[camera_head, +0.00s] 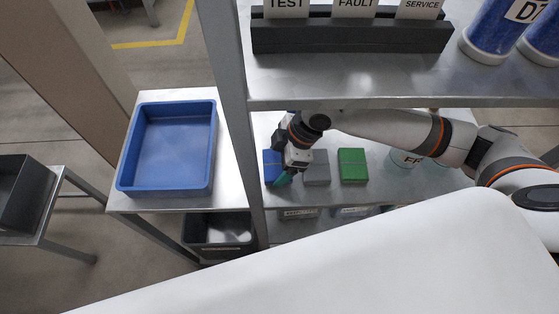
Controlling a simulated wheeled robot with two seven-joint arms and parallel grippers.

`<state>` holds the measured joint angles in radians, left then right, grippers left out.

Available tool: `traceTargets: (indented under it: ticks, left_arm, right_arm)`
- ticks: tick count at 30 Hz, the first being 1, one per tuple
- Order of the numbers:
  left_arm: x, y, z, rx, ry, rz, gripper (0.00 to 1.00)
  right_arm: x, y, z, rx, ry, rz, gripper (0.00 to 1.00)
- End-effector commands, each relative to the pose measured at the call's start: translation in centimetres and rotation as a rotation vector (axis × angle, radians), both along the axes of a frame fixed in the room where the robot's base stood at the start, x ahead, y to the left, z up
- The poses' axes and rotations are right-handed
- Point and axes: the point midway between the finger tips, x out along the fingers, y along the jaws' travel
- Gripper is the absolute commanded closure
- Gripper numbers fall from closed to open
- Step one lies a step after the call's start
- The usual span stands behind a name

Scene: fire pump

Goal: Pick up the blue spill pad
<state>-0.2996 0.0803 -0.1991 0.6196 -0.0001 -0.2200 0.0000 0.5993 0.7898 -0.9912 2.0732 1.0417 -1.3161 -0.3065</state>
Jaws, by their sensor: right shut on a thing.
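The blue spill pad (270,163) lies at the left end of a row on the metal shelf, beside a grey pad (317,168) and a green pad (352,165). My right gripper (281,179) reaches in from the right and points down at the blue pad. It is shut on the blue pad, and its fingers and wrist cover part of it. Whether the pad is raised off the shelf cannot be told. My left gripper is not in view.
A blue tray (127,176) stands empty on a metal table to the left of the shelf post (232,75). An upper shelf (350,88) holds a dark sign rack (350,36) and blue cylinders (492,30). A dark bin (218,229) sits below.

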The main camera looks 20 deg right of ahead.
Motion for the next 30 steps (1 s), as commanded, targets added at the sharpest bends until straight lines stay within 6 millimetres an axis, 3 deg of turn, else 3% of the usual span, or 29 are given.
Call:
traceTargets:
  ticks: [6, 19, 23, 25, 30]
  left_arm:
    - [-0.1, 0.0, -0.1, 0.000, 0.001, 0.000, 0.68]
    - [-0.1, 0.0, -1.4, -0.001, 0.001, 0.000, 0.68]
    - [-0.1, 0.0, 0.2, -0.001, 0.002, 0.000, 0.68]
    - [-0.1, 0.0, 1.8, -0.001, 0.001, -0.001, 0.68]
    - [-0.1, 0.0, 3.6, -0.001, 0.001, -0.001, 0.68]
  right_arm:
    - [0.1, 0.0, 2.9, 0.001, -0.004, 0.001, 0.41]
    - [-10.0, -3.4, 2.4, -0.004, 0.003, 0.002, 0.41]
    - [-12.9, -4.3, 3.1, -0.003, 0.007, 0.000, 0.41]
    - [-13.6, -4.5, 3.4, -0.003, 0.008, -0.002, 0.41]
    - [-15.4, -5.1, 3.2, -0.002, 0.006, 0.000, 0.41]
